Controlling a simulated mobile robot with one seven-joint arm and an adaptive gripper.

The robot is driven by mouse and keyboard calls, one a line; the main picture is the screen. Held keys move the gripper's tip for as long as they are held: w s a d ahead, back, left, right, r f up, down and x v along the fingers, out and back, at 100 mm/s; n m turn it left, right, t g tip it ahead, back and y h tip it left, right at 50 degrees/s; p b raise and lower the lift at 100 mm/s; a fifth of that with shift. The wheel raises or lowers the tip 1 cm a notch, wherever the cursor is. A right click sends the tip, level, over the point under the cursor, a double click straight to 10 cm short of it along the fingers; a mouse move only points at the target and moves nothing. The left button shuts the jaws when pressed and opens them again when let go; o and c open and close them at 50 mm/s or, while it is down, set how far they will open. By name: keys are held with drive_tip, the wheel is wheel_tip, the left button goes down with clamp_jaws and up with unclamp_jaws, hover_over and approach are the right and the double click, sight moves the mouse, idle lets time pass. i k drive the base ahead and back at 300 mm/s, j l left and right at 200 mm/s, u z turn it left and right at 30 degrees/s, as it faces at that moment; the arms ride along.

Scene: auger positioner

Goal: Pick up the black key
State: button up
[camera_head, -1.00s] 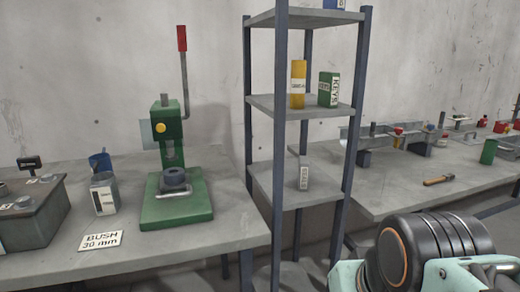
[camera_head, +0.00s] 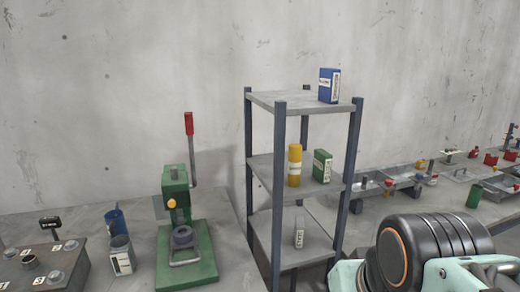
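I cannot make out the black key for certain in this view. A small black piece (camera_head: 50,223) stands upright on the dark box with round knobs at the left; it is too small to identify. A green box (camera_head: 322,166), whose label is hard to read now, stands on the middle shelf.
A green press (camera_head: 178,200) with a red-tipped lever stands left. The right bench holds trays (camera_head: 405,172) and a green cup (camera_head: 474,196).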

sight(51, 223)
drive_tip(key=u, duration=1.7)
